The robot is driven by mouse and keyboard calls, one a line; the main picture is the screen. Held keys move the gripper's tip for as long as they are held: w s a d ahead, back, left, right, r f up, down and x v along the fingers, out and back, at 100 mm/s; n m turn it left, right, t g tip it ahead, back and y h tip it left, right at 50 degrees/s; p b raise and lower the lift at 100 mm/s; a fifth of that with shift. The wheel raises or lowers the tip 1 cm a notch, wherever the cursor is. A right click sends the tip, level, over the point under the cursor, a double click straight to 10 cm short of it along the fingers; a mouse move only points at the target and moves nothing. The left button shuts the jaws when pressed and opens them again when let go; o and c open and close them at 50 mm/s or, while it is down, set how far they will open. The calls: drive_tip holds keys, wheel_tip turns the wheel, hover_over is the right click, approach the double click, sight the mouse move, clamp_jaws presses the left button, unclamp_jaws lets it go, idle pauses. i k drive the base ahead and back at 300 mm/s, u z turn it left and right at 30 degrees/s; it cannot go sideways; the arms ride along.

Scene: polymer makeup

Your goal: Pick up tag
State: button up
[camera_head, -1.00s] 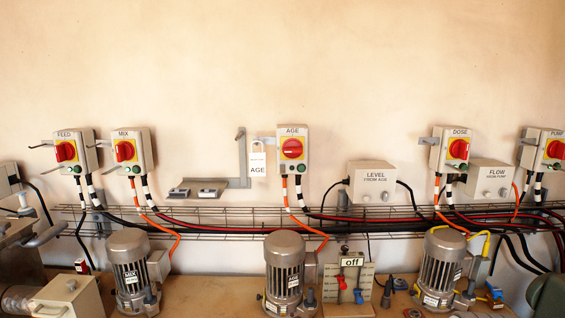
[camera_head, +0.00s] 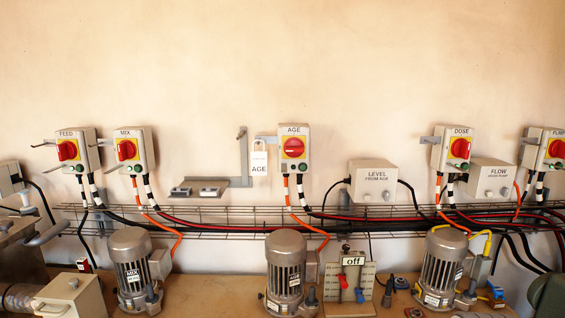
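A white tag (camera_head: 259,160) lettered AGE hangs at the left side of the AGE switch box (camera_head: 293,148), just right of a grey wall bracket (camera_head: 241,158). The tag hangs upright, with smaller print above its large letters. The AGE box has a red rotary knob on a yellow plate. My gripper does not show in the head view.
Switch boxes FEED (camera_head: 78,150), MIX (camera_head: 134,149) and DOSE (camera_head: 452,149) line the wall. Below run a wire cable tray (camera_head: 330,228) and several cables. Motors, including one below the AGE box (camera_head: 285,270), and an "off" lever panel (camera_head: 348,278) crowd the bench. The upper wall is bare.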

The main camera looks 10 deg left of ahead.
sight(259, 159)
drive_tip(key=u, duration=0.05)
drive_tip(key=k, duration=0.5)
drive_tip(key=z, duration=2.05)
drive_tip(key=k, duration=1.6)
drive_tip(key=u, duration=1.95)
drive_tip(key=i, duration=1)
drive_tip(key=u, duration=0.05)
